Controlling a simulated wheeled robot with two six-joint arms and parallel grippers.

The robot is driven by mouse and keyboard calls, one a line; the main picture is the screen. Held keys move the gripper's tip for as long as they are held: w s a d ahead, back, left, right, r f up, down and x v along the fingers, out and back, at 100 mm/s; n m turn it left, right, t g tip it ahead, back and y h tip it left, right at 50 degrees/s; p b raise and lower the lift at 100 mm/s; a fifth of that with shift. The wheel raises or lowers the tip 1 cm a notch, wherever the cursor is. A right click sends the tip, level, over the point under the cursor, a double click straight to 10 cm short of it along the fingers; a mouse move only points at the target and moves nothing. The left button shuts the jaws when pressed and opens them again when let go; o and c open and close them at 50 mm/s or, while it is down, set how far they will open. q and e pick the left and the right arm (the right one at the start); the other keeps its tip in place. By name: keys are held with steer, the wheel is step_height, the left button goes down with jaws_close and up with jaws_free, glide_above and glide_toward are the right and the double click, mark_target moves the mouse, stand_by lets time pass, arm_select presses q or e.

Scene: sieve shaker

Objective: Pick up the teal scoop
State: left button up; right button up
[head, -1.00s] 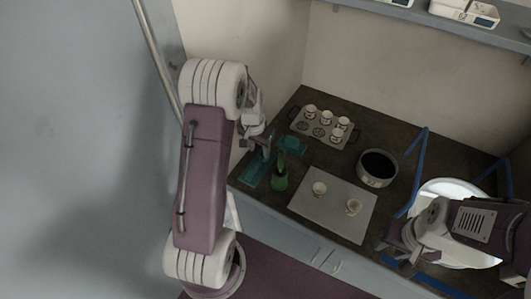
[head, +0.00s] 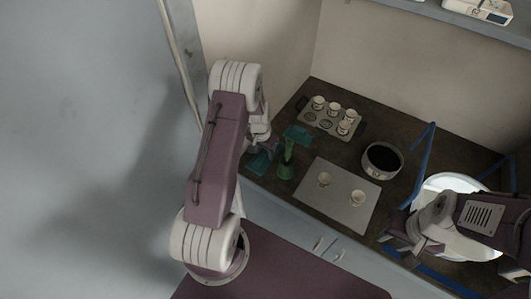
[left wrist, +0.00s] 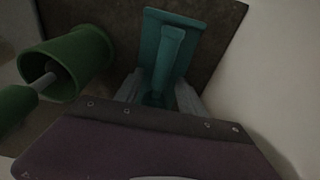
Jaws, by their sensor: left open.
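The teal scoop (left wrist: 168,52) shows in the left wrist view as a long narrow teal piece over a wider flat teal piece. It runs down between the two grey fingers of my left gripper (left wrist: 158,95), which is open. I cannot tell whether the fingers touch it. In the head view my left gripper (head: 268,145) is low over the left end of the counter, at teal parts (head: 258,163) that my arm partly hides. My right gripper (head: 398,248) is at the lower right by the white bowl; its jaws are too small to read.
A green container (head: 286,170), also in the left wrist view (left wrist: 82,58), stands close beside the scoop. Another teal piece (head: 298,132) lies behind it. A muffin tin with cups (head: 310,119), a grey mat (head: 342,208), a dark pot (head: 382,173) and a white bowl (head: 425,190) are further right.

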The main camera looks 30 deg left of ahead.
mark_target(264, 152)
arm_select(q)
steer(key=shift+s+r, duration=0.1)
jaws_close()
steer(key=shift+r, duration=0.45)
step_height(264, 152, up, 9)
steer(key=c, duration=0.7)
jaws_free()
jaws_close()
